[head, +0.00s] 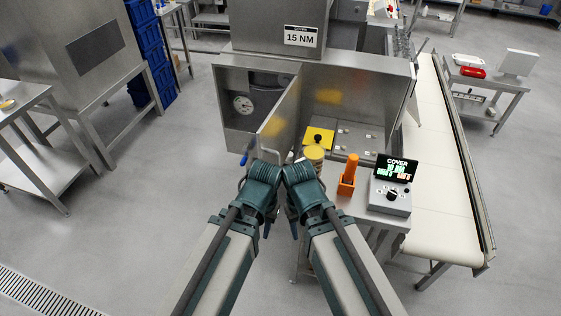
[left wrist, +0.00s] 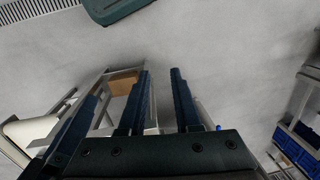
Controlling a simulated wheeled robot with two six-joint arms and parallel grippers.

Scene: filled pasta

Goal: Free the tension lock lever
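A blue-handled lever (head: 246,157) sticks out at the lower left front of the steel machine (head: 360,65); I cannot tell for sure that it is the tension lock lever. My left gripper (left wrist: 160,72) is open and empty in the left wrist view, its two dark fingers apart over the floor. In the head view, my left wrist is just below and right of the blue handle, not visibly touching it. My right gripper (head: 291,222) is beside the left one; its fingers are mostly hidden behind the wrist.
A steel door (head: 280,118) stands swung out between the gauge (head: 243,104) bay and the right bay. A yellow plate (head: 318,138), yellow round piece (head: 314,153), orange-handled tool (head: 349,170) and display box (head: 393,185) are at the right.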

